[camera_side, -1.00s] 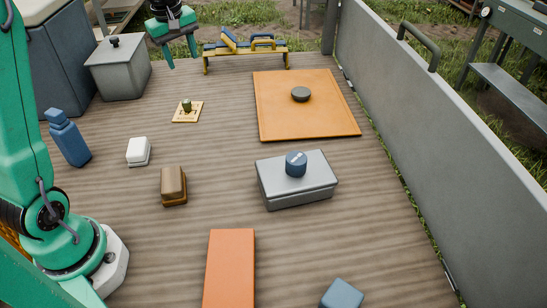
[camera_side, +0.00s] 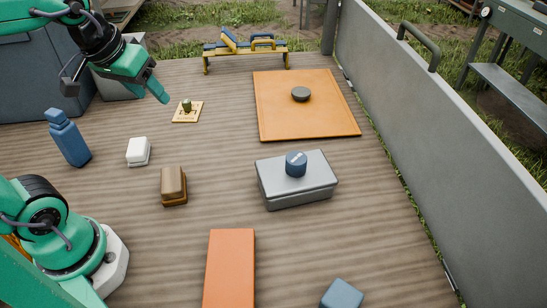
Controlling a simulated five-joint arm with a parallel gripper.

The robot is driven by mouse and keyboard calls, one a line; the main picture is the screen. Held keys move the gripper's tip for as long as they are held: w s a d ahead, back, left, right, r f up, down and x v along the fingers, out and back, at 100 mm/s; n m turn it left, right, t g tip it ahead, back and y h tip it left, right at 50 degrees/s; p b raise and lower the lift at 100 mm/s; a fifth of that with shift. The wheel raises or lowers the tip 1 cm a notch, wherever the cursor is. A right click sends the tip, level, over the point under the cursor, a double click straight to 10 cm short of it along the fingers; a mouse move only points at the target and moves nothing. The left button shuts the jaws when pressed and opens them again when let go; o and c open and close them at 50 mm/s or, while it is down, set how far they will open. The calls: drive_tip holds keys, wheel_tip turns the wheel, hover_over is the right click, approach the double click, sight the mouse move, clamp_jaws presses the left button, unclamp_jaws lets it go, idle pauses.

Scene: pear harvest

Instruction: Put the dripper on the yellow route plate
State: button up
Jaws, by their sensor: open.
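A small dark green piece, which looks like the dripper (camera_side: 186,104), stands on a small pale yellow plate with dark marks, which looks like the yellow route plate (camera_side: 178,117). Its fine shape is too small to tell. My gripper (camera_side: 156,88) is at the upper left, just left of the plate and apart from the green piece. It is tilted, with its fingers pointing down and right. It is open, with nothing seen between its fingers.
An orange mat (camera_side: 285,122) bears a dark disc (camera_side: 301,94). A grey case (camera_side: 297,190) carries a blue knob-like piece (camera_side: 296,164). A blue bottle (camera_side: 69,142), white block (camera_side: 138,151) and brown block (camera_side: 173,185) stand nearer. A grey wall (camera_side: 440,150) bounds the right.

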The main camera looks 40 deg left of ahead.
drive_tip(key=s+m, duration=0.1)
drive_tip(key=s+d+f+m, duration=0.1)
drive_tip(key=s+f, duration=0.1)
drive_tip(key=s, duration=0.1)
drive_tip(key=shift+d+m+t, duration=0.3)
drive_tip(key=shift+d+m, duration=0.05)
drive_tip(key=shift+m, duration=0.05)
